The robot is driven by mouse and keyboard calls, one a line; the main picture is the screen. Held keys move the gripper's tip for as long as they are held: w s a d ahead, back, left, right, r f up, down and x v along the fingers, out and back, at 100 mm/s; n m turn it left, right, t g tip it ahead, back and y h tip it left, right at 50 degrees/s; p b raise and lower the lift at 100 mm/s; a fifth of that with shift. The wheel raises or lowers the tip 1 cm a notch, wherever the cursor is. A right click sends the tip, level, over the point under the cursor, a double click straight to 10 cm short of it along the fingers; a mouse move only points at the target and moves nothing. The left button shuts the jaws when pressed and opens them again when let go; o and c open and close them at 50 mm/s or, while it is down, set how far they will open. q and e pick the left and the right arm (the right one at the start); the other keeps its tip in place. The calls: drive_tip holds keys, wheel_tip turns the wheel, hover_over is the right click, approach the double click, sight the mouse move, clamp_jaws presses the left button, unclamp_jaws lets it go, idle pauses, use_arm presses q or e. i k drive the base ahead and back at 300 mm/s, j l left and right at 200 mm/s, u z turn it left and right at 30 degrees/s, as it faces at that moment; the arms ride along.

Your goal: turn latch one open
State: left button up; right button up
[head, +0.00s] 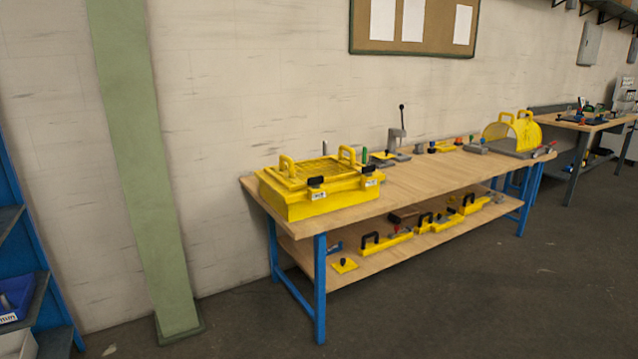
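A yellow box-like cover (318,191) with two yellow handles on top sits on the near left end of the wooden workbench (420,188). Two black latches show on its front side: a left latch (316,181) and a right latch (368,170). Each has a small white label below it. The labels are too small to read, so I cannot tell which latch is latch one, nor whether either is turned open. Neither of my grippers is in the head view.
The bench's lower shelf (345,249) holds several yellow parts with black handles. A yellow arched guard (524,131) stands at the bench's far end. A green post (150,170) and blue rack (30,230) stand left. The floor (450,305) in front is clear.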

sight(314, 181)
drive_tip(key=i+l+u, duration=0.3)
drive_tip(key=i+l, duration=0.25)
drive_tip(key=i, duration=0.4)
drive_tip(key=i+l+u, duration=0.35)
drive_tip(key=i+l, duration=0.4)
drive_tip(key=i, duration=0.15)
